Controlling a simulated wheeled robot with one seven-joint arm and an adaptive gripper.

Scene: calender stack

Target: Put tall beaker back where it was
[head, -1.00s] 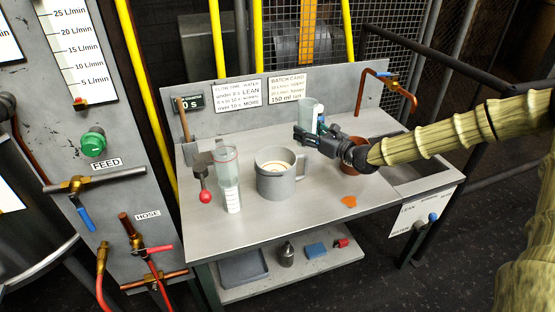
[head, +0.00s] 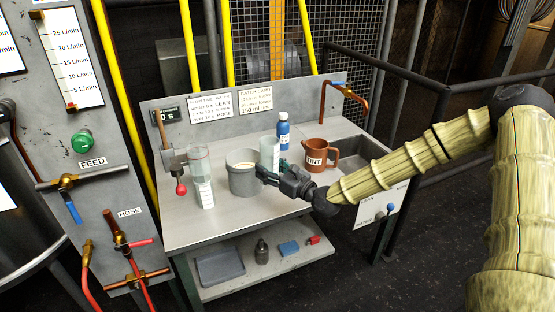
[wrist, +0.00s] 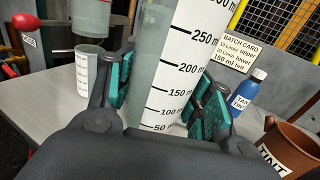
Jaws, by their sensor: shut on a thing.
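The tall beaker (head: 269,151) is clear, with black millilitre marks. It stands upright just right of the grey pot (head: 243,180). My gripper (head: 272,173) is shut around its lower part. In the wrist view the beaker (wrist: 178,70) fills the middle, between the teal pads of my gripper (wrist: 166,96). The pads press on both sides. Its base is hidden behind my gripper, so I cannot tell whether it touches the bench.
A blue bottle (head: 283,130) and a brown TINT jug (head: 318,156) stand behind and to the right. A clear graduated vessel (head: 204,194) stands at left under a funnel stand. The bench (head: 215,222) is clear in front.

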